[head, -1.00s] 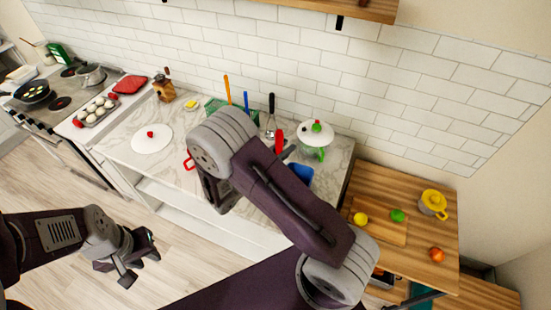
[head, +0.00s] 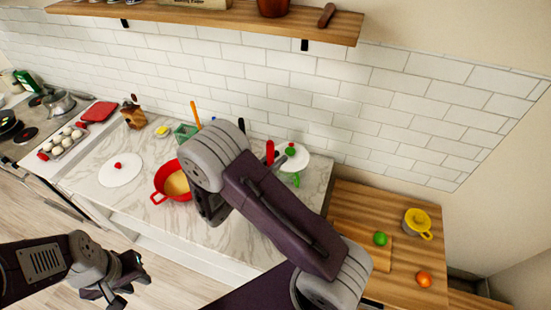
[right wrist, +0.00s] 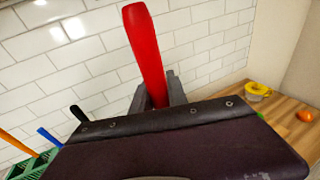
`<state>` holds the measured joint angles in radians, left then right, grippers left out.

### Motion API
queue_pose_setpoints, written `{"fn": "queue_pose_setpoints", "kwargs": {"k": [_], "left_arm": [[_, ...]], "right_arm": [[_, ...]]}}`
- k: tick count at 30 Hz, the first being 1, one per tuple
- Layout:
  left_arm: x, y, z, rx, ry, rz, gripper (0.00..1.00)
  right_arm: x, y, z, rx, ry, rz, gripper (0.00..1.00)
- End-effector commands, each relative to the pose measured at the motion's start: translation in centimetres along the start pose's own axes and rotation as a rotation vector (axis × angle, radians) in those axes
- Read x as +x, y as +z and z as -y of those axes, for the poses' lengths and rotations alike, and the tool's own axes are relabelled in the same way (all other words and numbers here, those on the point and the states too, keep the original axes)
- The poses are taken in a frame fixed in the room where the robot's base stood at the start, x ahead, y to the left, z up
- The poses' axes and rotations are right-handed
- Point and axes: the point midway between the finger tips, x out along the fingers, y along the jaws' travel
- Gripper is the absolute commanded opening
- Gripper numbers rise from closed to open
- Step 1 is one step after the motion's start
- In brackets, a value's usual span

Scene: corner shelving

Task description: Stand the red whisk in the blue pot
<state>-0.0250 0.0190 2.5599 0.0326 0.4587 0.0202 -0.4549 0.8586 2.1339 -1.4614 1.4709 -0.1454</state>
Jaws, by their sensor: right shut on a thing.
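The red whisk (head: 270,150) shows only as its red handle, standing up behind my right arm in the head view. In the right wrist view the handle (right wrist: 146,45) rises nearly upright, slightly tilted, between the fingers of my right gripper (right wrist: 158,95), which is shut on it. The whisk's wire end is hidden in both views. My right gripper is mostly hidden behind its own arm in the head view. The blue pot is not visible now; my right arm covers that part of the counter. My left gripper (head: 130,281) is open and empty, low in front of the counter.
A red pot (head: 160,184) with tan contents stands left of my right arm. A white lid (head: 120,170), a green utensil holder (head: 184,133) and a white-lidded green pot (head: 296,160) are also on the marble counter. A wooden counter (head: 350,205) with fruit lies right.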

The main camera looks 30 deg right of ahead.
Motion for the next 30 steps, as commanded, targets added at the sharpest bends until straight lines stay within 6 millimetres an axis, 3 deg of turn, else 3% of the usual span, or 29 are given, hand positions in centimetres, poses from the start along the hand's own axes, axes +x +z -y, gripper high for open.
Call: {"fn": "queue_pose_setpoints", "kwargs": {"k": [3,30], "left_arm": [[1.5,0.2,0.0,0.000,0.000,0.000,0.29],[8.7,0.9,0.2,0.000,0.000,0.000,0.29]], "right_arm": [[0.2,-1.7,0.0,-0.001,0.001,0.000,0.00],[1.2,-10.4,0.0,0.000,0.001,0.000,0.00]]}}
